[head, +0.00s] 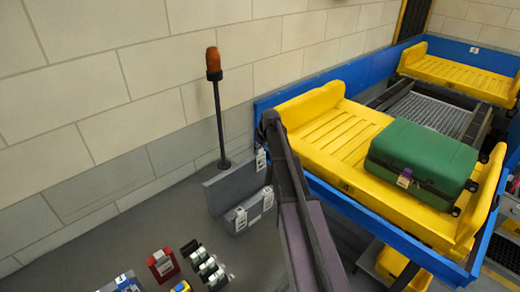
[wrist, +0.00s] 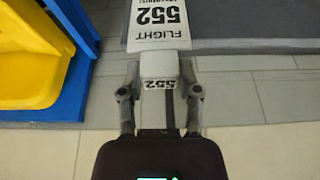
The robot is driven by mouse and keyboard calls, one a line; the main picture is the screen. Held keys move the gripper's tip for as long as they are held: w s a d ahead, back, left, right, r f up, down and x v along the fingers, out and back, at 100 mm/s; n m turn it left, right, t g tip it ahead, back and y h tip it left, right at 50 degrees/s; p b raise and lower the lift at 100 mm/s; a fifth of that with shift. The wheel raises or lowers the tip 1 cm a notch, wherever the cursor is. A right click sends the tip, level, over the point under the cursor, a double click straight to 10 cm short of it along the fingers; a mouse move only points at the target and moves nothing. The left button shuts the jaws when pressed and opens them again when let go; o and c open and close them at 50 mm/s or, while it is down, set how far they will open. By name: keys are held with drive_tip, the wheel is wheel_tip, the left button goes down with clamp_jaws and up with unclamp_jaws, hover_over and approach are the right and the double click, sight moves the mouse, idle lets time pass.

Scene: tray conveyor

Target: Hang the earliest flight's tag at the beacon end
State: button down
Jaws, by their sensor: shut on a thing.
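My gripper (wrist: 159,75) is shut on a white tag (wrist: 158,25) printed "FLIGHT 552", with "552" again on its smaller block between the fingers. In the head view the held tag (head: 261,159) hangs near the end of my arm, close to a grey panel (head: 225,190). I cannot tell whether it touches the panel. The orange beacon (head: 213,64) stands on a dark pole left of my arm. Two more white tags (head: 240,218) (head: 267,199) show on a grey box just in front of the panel; their print is too small to read.
A blue-sided conveyor (head: 395,240) with yellow trays (head: 335,135) runs along the right. A green suitcase (head: 420,155) lies on the nearer tray. A red item (head: 162,265) and a dark rack (head: 206,268) stand at the lower left. The tiled wall (head: 110,90) is behind.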

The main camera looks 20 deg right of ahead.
drive_tip(key=shift+f+b, duration=0.4)
drive_tip(key=shift+f, duration=0.15)
drive_tip(key=shift+c, duration=1.1)
unclamp_jaws()
drive_tip(key=shift+r, duration=0.1)
